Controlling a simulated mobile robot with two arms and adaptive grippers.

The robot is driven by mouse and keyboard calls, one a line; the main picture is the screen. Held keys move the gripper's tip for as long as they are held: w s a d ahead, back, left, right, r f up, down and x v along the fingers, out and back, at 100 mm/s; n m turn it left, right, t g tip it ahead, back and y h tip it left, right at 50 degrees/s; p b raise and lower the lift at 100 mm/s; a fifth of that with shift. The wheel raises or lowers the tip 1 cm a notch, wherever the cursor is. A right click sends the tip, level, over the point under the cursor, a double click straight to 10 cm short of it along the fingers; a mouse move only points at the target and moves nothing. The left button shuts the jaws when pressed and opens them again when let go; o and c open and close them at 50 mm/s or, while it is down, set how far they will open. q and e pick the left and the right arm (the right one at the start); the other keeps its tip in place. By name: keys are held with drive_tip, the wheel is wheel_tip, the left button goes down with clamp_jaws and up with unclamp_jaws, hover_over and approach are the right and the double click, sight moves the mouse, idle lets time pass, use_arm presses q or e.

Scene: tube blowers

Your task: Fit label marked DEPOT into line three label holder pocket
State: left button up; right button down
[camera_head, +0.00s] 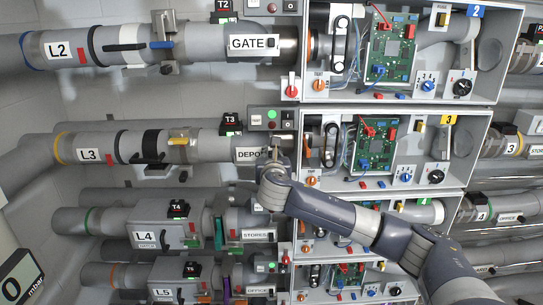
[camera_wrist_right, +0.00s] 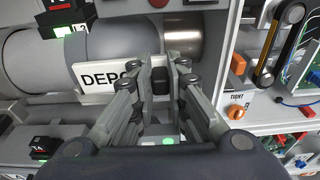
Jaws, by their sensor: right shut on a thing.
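The white label marked DEPOT (camera_head: 247,155) is at the right end of the line three pipe (camera_head: 205,147), which bears the tag L3 (camera_head: 89,155). It also shows in the right wrist view (camera_wrist_right: 97,79), slightly tilted against the grey pipe. My right gripper (camera_head: 279,156) is shut on the label's right end; its fingers (camera_wrist_right: 160,80) cover the last letters in the wrist view. The line three holder pocket is hidden behind the label and fingers, so I cannot tell whether the label sits in it. My left gripper is not in view.
The line two pipe above carries a GATE label (camera_head: 254,43). Below are STORES (camera_head: 259,235) and OFFICE (camera_head: 259,290) labels. An open cabinet with a green circuit board (camera_head: 376,147) stands right of the label. An orange TIGHT knob (camera_wrist_right: 236,112) is near my right gripper.

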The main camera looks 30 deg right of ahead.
drive_tip(key=shift+f, duration=0.35)
idle(0.4)
drive_tip(key=c, duration=1.5)
unclamp_jaws()
drive_tip(key=v, duration=1.2)
